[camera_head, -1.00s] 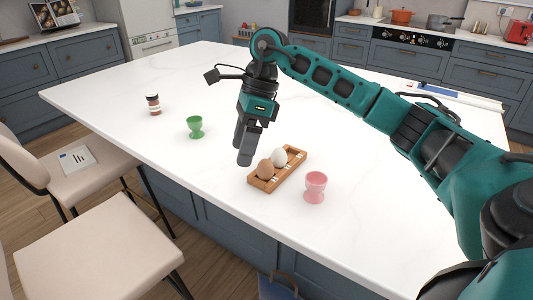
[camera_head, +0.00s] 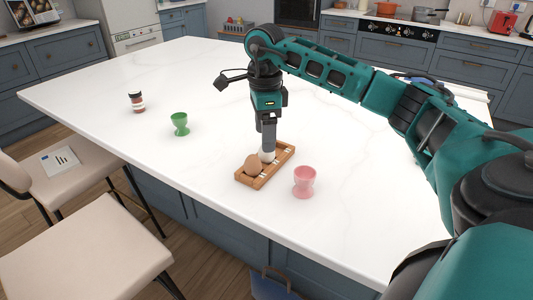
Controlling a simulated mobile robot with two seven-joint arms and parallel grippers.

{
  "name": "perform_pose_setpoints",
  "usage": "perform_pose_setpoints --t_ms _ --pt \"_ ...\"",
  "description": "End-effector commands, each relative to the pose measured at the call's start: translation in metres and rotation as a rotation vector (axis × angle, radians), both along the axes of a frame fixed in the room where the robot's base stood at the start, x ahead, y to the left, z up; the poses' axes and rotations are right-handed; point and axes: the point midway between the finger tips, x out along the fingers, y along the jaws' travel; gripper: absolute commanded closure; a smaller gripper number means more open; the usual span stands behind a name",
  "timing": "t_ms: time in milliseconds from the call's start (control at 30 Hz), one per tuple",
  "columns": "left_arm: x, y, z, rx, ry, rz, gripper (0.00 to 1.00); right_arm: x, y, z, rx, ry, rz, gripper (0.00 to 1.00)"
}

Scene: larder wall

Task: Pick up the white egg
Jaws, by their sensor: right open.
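The white egg (camera_head: 268,156) sits in a wooden egg rack (camera_head: 285,158) on the white island top, partly hidden by my right gripper. A brown egg (camera_head: 253,164) sits beside it in the same rack, toward the front left. My right gripper (camera_head: 268,150) points down at the white egg, its fingers right over and around it. The fingers overlap in this view, so the gap between them is hidden. The jaws are open. My left gripper is not in view.
A pink egg cup (camera_head: 305,181) stands just right of the rack. A green egg cup (camera_head: 180,124) and a small jar with a dark lid (camera_head: 137,101) stand to the left. The island top (camera_head: 370,190) is clear to the right. Stools stand at the lower left.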

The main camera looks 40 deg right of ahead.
Motion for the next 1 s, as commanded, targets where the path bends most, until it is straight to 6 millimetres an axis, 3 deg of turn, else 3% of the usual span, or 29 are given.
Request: perform_pose_setpoints --t_ms 300,567,1000 --pt "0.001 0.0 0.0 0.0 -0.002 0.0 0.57 0.002 -0.007 -0.043 0.001 0.003 -0.001 0.27" --pt "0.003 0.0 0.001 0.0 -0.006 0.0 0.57 0.002 -0.007 -0.046 0.001 0.001 -0.001 0.27" --pt "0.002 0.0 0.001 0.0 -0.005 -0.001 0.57 0.002 -0.007 -0.045 0.001 0.001 0.0 0.68"
